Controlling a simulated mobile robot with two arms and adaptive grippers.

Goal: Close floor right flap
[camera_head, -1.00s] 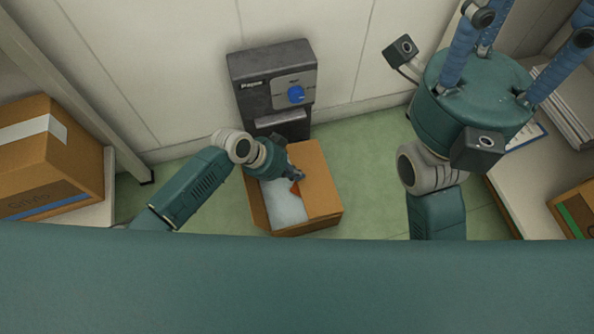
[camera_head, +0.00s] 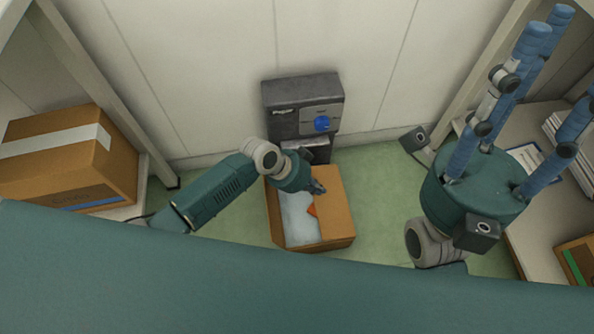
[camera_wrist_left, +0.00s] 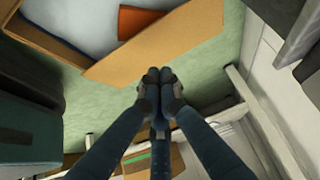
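An open brown cardboard box (camera_head: 283,230) stands on the green floor, with white stuff (camera_head: 298,218) and a small orange item (camera_head: 312,210) inside. Its right flap (camera_head: 338,208) is a brown panel along the right side; its exact angle is hard to tell. It also shows in the left wrist view (camera_wrist_left: 155,45) as a slanting panel. My left gripper (camera_head: 319,188) is over the flap's back part. In the left wrist view its fingertips (camera_wrist_left: 160,78) are together, near the flap's edge, holding nothing. My right gripper (camera_head: 562,50) is raised at the right, its blue fingers spread and empty.
A dark machine with a blue knob (camera_head: 322,124) stands behind the box against the wall. A taped carton (camera_head: 60,165) sits on a shelf at the left. A shelf with papers (camera_head: 535,158) is at the right. Green floor is clear right of the box.

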